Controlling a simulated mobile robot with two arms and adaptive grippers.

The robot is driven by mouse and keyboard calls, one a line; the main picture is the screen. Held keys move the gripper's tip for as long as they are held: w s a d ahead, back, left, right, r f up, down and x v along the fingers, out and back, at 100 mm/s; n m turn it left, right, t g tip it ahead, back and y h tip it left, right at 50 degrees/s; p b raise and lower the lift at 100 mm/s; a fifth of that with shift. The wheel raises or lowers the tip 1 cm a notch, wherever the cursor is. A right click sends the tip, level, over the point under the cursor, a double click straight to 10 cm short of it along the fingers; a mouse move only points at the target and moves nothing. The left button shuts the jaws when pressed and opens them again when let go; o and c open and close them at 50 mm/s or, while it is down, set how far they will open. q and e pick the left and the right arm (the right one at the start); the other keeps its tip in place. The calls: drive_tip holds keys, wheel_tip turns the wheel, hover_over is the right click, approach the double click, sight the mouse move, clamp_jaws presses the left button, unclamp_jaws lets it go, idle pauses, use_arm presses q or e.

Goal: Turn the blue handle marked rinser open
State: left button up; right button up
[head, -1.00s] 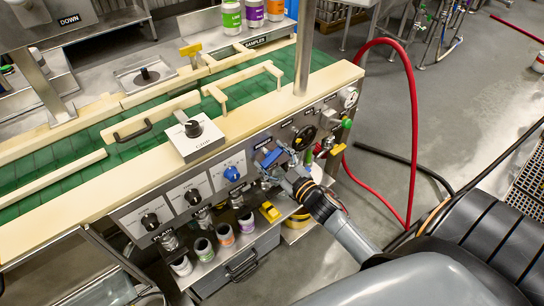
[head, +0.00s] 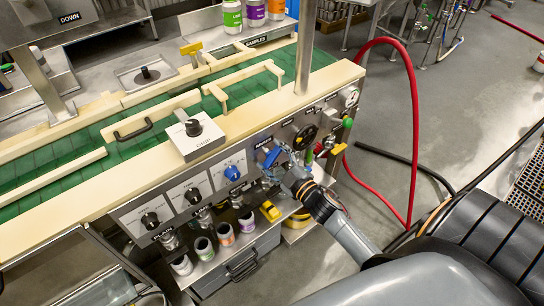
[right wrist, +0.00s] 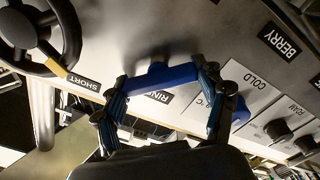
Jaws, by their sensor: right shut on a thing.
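The blue rinser handle (head: 271,157) is on the front panel of the machine, to the right of a round blue knob. My right gripper (head: 277,164) is at the handle. In the right wrist view the blue bar of the handle (right wrist: 162,77) spans between the two fingers of my right gripper (right wrist: 166,84), which are shut on its ends. The label below the bar is partly covered; "RIN" can be read. My left gripper is in neither view.
A black handwheel (head: 304,137) is right of the handle; it also shows in the right wrist view (right wrist: 38,30). A blue knob (head: 232,173) is to the left. Small cups (head: 225,234) stand on a shelf below. A red hose (head: 413,130) loops at the right.

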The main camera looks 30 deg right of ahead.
drive_tip(key=o, duration=1.2)
drive_tip(key=shift+s, duration=0.2)
drive_tip(key=s, duration=0.7)
drive_tip(key=s+d, duration=0.1)
drive_tip(key=s, duration=0.3)
drive_tip(key=shift+s, duration=0.3)
